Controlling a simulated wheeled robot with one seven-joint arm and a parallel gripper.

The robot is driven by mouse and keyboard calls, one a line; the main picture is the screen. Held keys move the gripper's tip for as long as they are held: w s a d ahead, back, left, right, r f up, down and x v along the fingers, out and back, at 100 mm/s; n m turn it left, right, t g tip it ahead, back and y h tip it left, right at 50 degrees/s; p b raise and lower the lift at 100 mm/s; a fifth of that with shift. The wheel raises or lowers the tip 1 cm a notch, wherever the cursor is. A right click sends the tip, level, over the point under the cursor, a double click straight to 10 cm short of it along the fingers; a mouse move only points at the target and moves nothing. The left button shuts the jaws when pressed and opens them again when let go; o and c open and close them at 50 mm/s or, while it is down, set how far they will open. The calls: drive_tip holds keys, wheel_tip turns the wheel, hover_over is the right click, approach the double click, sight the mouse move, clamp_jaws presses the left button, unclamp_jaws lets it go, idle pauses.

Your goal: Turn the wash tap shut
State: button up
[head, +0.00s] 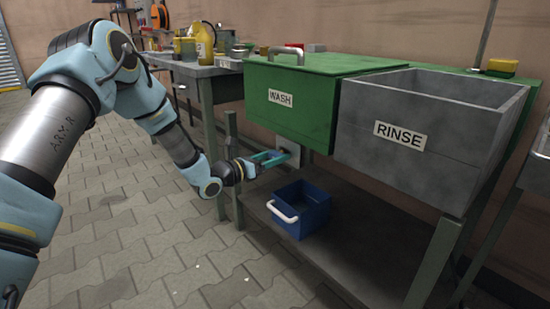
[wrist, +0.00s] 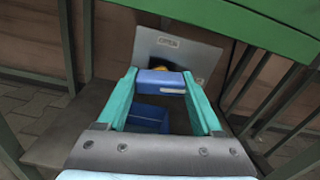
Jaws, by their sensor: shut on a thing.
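My gripper (head: 268,157) reaches in under the green wash tub (head: 312,92), low on its left side. In the wrist view its two teal fingers (wrist: 160,76) are closed on the sides of a blue handle (wrist: 158,83), which looks like the wash tap's lever. Behind it stands a grey plate (wrist: 178,52) with a small label; the plate also shows in the head view (head: 291,152). A yellow brass-coloured part (wrist: 238,62) shows in front of the plate, mostly hidden by the handle and finger.
A blue bucket (head: 308,212) with a white handle sits on the dark lower shelf (head: 350,255), below my gripper. The grey rinse tub (head: 425,140) stands to the right. Green table legs flank the space. The paved floor at left is open.

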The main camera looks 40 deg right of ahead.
drive_tip(key=shift+m, duration=1)
drive_tip(key=o, duration=1.4)
drive_tip(key=shift+c, duration=0.2)
drive_tip(key=a+p, duration=0.2)
drive_tip(key=a, duration=0.8)
drive_tip(key=shift+w+a, duration=0.35)
drive_tip(key=shift+a, duration=0.05)
